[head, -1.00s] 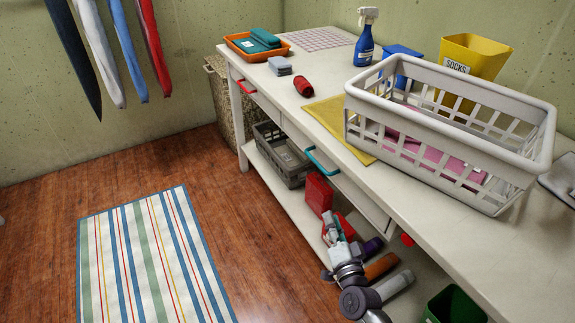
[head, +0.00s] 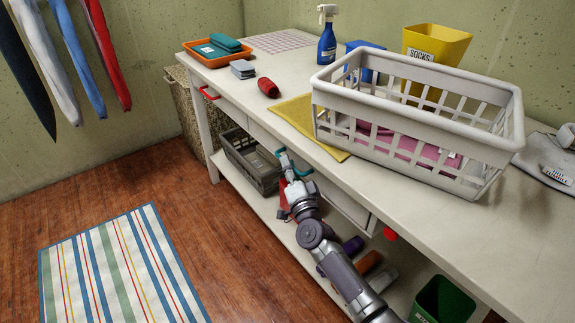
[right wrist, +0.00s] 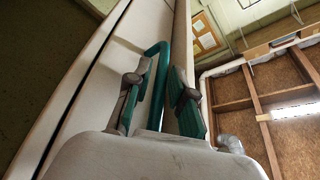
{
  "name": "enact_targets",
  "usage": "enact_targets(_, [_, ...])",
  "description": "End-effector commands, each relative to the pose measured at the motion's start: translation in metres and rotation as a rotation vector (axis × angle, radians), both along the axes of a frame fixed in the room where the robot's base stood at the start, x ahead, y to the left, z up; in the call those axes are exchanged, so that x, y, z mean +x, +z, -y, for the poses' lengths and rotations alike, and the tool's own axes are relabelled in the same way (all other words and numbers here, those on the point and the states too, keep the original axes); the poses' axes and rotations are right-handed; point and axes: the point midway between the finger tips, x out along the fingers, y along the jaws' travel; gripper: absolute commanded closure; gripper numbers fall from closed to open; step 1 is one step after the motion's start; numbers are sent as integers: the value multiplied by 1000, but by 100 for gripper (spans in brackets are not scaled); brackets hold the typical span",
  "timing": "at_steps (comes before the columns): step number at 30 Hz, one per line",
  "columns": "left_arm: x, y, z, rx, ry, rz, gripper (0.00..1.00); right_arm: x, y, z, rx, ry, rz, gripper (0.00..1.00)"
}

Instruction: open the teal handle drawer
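The drawer with the teal handle (head: 304,173) is in the front of the white workbench, below the yellow cloth; its front looks flush with the bench. My right gripper (head: 289,165) is at this handle and partly covers it in the head view. In the right wrist view, the teal handle (right wrist: 156,80) runs between the two fingers of my right gripper (right wrist: 157,104). The fingers are apart, with visible space beside the handle. My left gripper is in neither current view.
A white laundry basket (head: 417,137) and a yellow cloth (head: 306,116) are on the workbench (head: 500,240) above. A grey crate (head: 247,160), red container and several bottles are on the lower shelf. A red-handled drawer (head: 210,93) is further left. Floor is open near the striped rug (head: 120,272).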

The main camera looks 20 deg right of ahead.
Motion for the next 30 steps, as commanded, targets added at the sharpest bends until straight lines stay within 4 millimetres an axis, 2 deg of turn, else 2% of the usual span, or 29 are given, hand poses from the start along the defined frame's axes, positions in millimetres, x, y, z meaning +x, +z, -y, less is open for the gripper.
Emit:
enact_targets(4, [0,6,0,0,1,3,66,10,2,0,-1,1,-1,77])
enact_targets(13, [0,8,0,0,1,3,66,11,2,0,0,1,-1,77])
enact_targets(17, [0,8,0,0,1,3,66,11,2,0,0,1,-1,99])
enact_targets(30, [0,8,0,-1,0,4,66,11,2,-1,0,0,-1,100])
